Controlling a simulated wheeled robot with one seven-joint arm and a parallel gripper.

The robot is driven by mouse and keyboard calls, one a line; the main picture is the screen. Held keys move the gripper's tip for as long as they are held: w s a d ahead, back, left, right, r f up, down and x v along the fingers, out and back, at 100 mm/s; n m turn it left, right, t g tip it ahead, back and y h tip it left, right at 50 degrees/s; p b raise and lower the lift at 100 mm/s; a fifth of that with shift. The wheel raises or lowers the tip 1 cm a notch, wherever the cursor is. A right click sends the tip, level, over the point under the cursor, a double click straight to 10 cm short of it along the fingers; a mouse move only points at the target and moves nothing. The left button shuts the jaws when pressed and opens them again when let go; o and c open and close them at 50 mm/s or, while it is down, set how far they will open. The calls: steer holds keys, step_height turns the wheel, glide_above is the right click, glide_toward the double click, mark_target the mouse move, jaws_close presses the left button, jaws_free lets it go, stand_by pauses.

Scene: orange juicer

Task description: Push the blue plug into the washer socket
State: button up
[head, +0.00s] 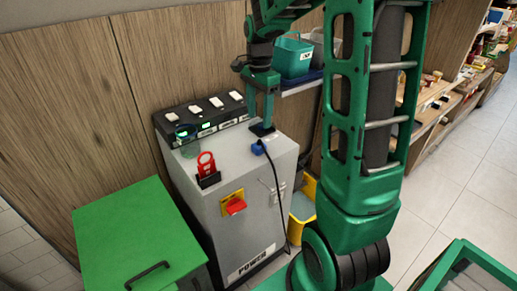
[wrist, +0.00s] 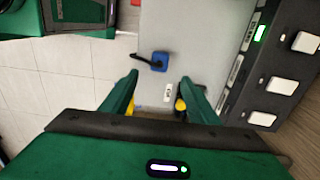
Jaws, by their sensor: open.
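The blue plug (head: 258,147) is at the right-hand edge of the grey cabinet's top (head: 228,150), with a black cable hanging down the side. In the wrist view the blue plug (wrist: 160,61) lies just beyond and between my fingertips, its cable running left. I cannot tell whether it sits in a socket or only rests there. My gripper (head: 262,131) points down over the cabinet top, close to the plug. In the wrist view my gripper (wrist: 159,82) is open with nothing between its fingers. A small white label (wrist: 168,92) shows between them. I cannot make out the washer socket.
A black panel (wrist: 270,80) with several white switches and a green light runs along the cabinet's back. A red tag (head: 206,165) and a red knob (head: 236,205) are on the cabinet. A green-lidded box (head: 130,235) stands left; a yellow bin (head: 303,208) stands right.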

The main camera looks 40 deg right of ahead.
glide_above(259, 144)
steer(key=shift+f, duration=2.8)
steer(key=shift+f, duration=2.6)
steer(key=c, duration=1.1)
